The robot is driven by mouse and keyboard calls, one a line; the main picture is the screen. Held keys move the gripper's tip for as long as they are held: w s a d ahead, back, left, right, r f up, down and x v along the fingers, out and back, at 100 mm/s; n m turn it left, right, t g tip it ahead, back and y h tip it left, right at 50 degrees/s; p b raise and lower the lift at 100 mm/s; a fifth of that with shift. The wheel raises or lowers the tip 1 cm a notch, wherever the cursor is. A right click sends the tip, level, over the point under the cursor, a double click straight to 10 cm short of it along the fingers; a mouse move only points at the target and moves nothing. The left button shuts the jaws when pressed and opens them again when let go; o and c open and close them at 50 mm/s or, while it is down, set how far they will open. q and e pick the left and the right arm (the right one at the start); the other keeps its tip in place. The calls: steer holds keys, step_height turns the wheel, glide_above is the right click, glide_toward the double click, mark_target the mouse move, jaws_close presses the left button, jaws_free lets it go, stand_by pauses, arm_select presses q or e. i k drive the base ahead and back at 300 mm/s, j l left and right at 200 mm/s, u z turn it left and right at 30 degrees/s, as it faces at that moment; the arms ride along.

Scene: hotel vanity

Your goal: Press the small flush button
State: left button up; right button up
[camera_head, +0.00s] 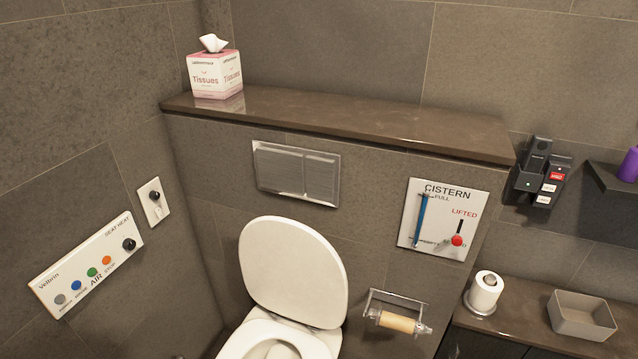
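A metallic flush plate (297,173) is set in the tiled wall below the stone ledge. It holds two panels side by side: a wider left one (279,170) and a narrower right one (321,178), which looks like the small flush button. Both look flush with the frame, and nothing covers them. The toilet (293,273) stands below with its lid raised. Neither of my grippers is in view.
A tissue box (214,75) stands on the ledge (350,118). A cistern panel (443,219), a paper holder (397,315) and a dark device (539,172) are at right. A control panel (87,267) is on the left wall. The space before the plate is clear above the raised lid.

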mark_target(320, 173)
steer(key=i+l+u, duration=0.1)
steer(key=l+u, duration=0.25)
steer(key=i+l+u, duration=0.1)
steer(key=u, duration=0.25)
steer(key=l+u, duration=0.3)
steer(key=l, duration=0.1)
